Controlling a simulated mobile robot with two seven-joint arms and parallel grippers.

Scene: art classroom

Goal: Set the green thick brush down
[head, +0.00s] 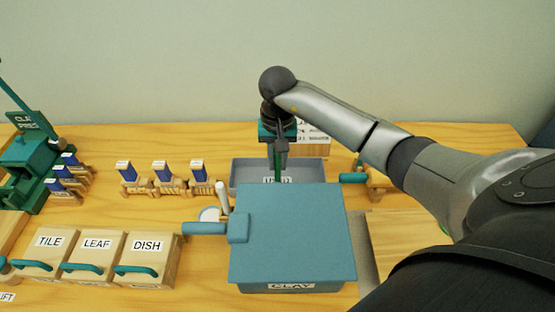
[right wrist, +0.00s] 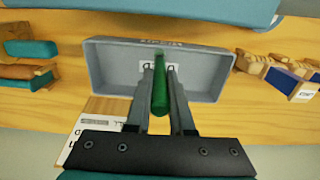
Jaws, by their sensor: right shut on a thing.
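The green thick brush (right wrist: 160,91) is held upright between the fingers of my right gripper (right wrist: 161,95). In the head view the brush (head: 278,168) shows below my right gripper (head: 279,150), over a grey tray (head: 238,177) behind the blue clay box. In the right wrist view the grey tray (right wrist: 110,72) has a white label inside it, partly hidden by the fingers and brush. I cannot tell whether the brush touches the tray's floor. My left gripper is not in view.
A blue box labelled CLAY (head: 290,232) stands in front of the tray. Wooden boxes labelled TILE, LEAF and DISH (head: 152,262) stand at the front left. Small blue-topped blocks on wooden stands (head: 162,172) are left of the tray. A green press (head: 28,160) is at the far left.

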